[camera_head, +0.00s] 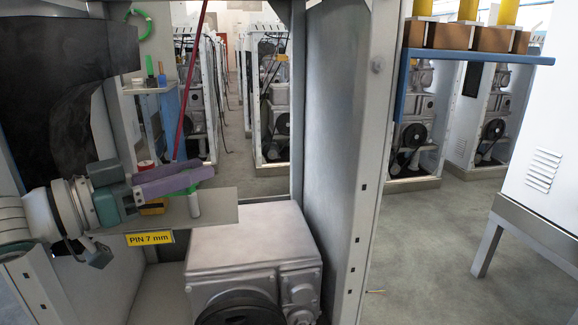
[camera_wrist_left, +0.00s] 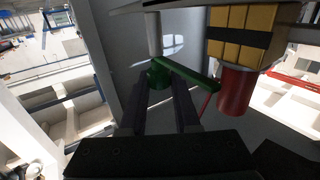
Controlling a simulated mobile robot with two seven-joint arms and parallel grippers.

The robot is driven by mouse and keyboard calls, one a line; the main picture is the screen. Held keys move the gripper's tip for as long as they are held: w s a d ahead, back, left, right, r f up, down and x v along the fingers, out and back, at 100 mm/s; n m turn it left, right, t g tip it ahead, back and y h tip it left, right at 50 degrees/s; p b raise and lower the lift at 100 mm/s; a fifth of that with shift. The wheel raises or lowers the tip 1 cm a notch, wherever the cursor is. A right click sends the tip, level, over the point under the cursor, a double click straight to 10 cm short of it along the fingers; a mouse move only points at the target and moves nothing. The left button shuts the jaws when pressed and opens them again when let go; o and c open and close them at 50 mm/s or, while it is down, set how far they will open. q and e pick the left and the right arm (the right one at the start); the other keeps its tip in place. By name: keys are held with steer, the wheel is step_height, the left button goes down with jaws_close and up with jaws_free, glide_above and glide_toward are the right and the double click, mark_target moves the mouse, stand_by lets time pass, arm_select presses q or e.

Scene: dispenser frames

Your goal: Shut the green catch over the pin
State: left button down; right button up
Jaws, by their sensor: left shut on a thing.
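My left gripper (camera_head: 205,169) reaches in from the left with its two purple fingers close together. In the left wrist view its dark fingers (camera_wrist_left: 159,82) lie on both sides of the green catch (camera_wrist_left: 188,76), at its round end, and are shut on it. The catch's arm sticks out to the right, past the fingers. In the head view the green catch (camera_head: 191,189) shows just below the fingertips. The pale pin (camera_head: 194,204) stands upright under it on the metal plate; a pale upright post (camera_wrist_left: 154,35) shows in the wrist view. Whether the catch covers the pin cannot be told.
A yellow "PIN 7 mm" label (camera_head: 150,238) is on the front of the metal plate (camera_head: 222,208). A grey motor housing (camera_head: 250,250) sits below. A tall frame post (camera_head: 335,130) stands to the right. A red cylinder (camera_wrist_left: 236,95) hangs beside the catch in the wrist view.

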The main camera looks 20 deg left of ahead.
arm_select(q)
steer(key=c, duration=0.6)
jaws_free()
steer(key=p+v, duration=0.2)
steer(key=v, duration=0.8)
steer(key=shift+p, duration=0.35)
